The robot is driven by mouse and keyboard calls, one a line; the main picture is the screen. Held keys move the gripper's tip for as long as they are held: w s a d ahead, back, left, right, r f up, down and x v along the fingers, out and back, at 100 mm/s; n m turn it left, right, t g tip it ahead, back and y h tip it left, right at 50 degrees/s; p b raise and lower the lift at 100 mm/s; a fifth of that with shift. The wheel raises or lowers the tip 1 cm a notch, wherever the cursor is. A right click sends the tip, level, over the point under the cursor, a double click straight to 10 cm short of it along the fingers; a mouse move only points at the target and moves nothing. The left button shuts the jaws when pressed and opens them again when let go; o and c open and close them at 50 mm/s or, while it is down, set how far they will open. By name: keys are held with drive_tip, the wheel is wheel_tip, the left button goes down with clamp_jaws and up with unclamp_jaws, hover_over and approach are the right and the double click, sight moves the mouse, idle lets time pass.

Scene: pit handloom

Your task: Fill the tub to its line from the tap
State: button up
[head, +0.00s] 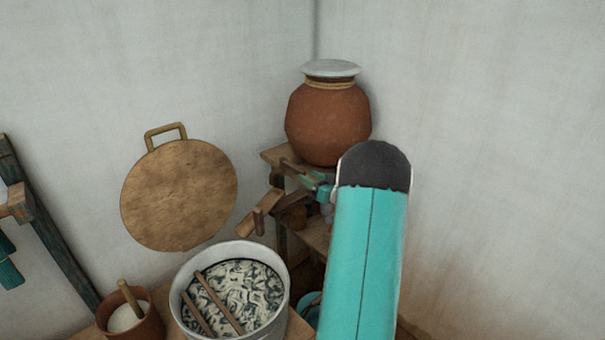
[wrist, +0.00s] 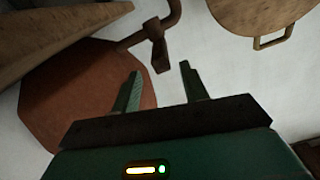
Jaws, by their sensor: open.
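The grey metal tub (head: 279,302) stands at the bottom middle of the head view. Pale streaks on dark contents fill its inside, and two sticks lie across it. No fill line can be made out. A brown tap (wrist: 155,45) with a hanging lever juts from the clay pot (head: 328,122), which also fills the left of the wrist view (wrist: 60,95). My gripper (head: 318,187) is close to the tap below the pot. In the wrist view my gripper (wrist: 160,68) is open and empty, with the lever between or just beyond its fingertips. Contact cannot be told.
The pot sits on a wooden stand (head: 273,156) in the corner. A round wooden board (head: 180,195) with a handle is on the left wall. A small clay bowl (head: 148,325) of white stuff with a stick stands left of the tub. The right wall is bare.

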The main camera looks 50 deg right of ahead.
drive_tip(key=s, duration=0.8)
drive_tip(key=shift+s+a, duration=0.15)
drive_tip(key=shift+a, duration=0.25)
drive_tip(key=w+a+r+g+h, duration=0.25)
drive_tip(key=w+a+r, duration=0.35)
drive_tip(key=a, duration=0.4)
drive_tip(key=w+a+r+g+h, duration=0.2)
drive_tip(key=w+a+r+g, duration=0.1)
drive_tip(key=a+r, duration=0.6)
drive_tip(key=s+a+f+n+g+y, duration=0.1)
drive_tip(key=s+a+g+y, duration=0.1)
drive_tip(key=s+a, duration=0.4)
drive_tip(key=s+a+f+n+g+y, duration=0.1)
drive_tip(key=s+a, duration=0.6)
drive_tip(key=a, duration=0.7)
drive_tip(key=s+a+f+n+g+y, duration=0.1)
drive_tip(key=s+a+g+y, duration=0.2)
drive_tip(key=s+a, duration=0.4)
drive_tip(key=a+g, duration=0.1)
drive_tip(key=a, duration=0.2)
drive_tip(key=shift+s+a+f, duration=0.25)
drive_tip(key=shift+f, duration=0.15)
